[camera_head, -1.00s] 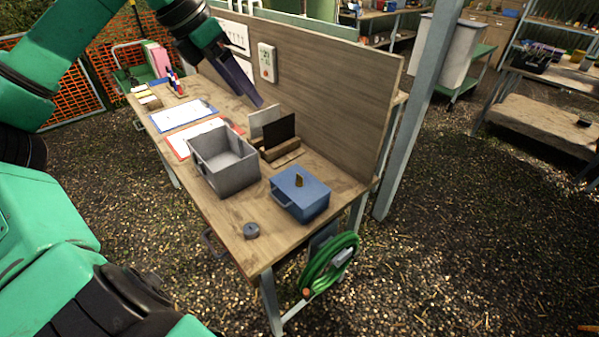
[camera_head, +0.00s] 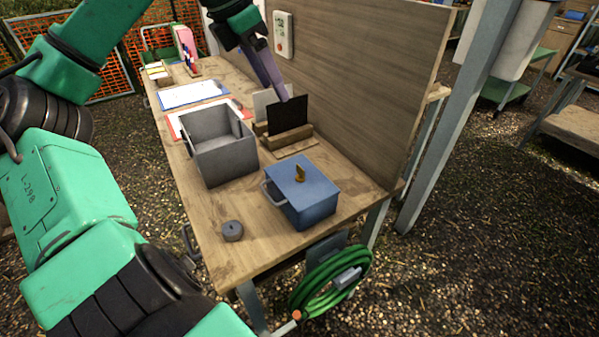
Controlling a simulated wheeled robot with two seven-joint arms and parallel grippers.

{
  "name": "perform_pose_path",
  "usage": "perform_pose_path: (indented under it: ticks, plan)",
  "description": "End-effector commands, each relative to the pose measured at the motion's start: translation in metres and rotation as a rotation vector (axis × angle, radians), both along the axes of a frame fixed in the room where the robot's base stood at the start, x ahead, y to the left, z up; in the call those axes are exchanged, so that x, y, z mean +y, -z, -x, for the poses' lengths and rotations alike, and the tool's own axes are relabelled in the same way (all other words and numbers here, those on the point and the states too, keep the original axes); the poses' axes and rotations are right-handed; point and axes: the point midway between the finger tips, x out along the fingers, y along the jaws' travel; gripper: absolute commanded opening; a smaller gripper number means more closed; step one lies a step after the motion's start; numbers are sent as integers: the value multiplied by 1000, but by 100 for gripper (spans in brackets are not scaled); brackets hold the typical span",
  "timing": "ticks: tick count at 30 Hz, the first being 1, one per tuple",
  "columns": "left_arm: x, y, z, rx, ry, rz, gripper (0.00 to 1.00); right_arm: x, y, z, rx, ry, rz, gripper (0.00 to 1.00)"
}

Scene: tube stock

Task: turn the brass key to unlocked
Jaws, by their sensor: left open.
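A small brass key (camera_head: 300,173) stands upright on the lid of a blue metal box (camera_head: 313,199) at the near right part of the bench. The box has a grey handle on its left side. My left gripper (camera_head: 284,97) reaches in from the upper left and points down over the bench, by the dark upright panel. It is behind and above the key, apart from it, and looks empty. The gap between its fingers is hard to see at this angle. My right gripper is out of view.
A grey open bin (camera_head: 226,158) stands left of the box. A wooden holder (camera_head: 290,137) with a dark panel (camera_head: 288,114) is behind it. A wooden board (camera_head: 355,90) rises behind. A green hose (camera_head: 330,279) hangs below.

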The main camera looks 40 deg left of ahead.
Motion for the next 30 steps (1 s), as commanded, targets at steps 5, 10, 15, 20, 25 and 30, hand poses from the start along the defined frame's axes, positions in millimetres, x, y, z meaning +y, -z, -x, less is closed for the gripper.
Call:
perform_pose_path:
  ticks: [5,10,15,20,25,30]
  plan:
    - [0,74,0,0,0,0,70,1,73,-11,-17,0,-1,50]
    - [0,94,-1,0,0,0,70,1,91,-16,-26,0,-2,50]
    - [-3,111,-9,3,2,3,70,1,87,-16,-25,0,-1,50]
    - [-8,150,-24,5,2,3,70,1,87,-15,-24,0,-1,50]
    - [-13,190,-41,6,1,2,70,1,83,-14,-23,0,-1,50]
    - [-15,216,-51,3,-1,0,70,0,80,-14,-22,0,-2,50]
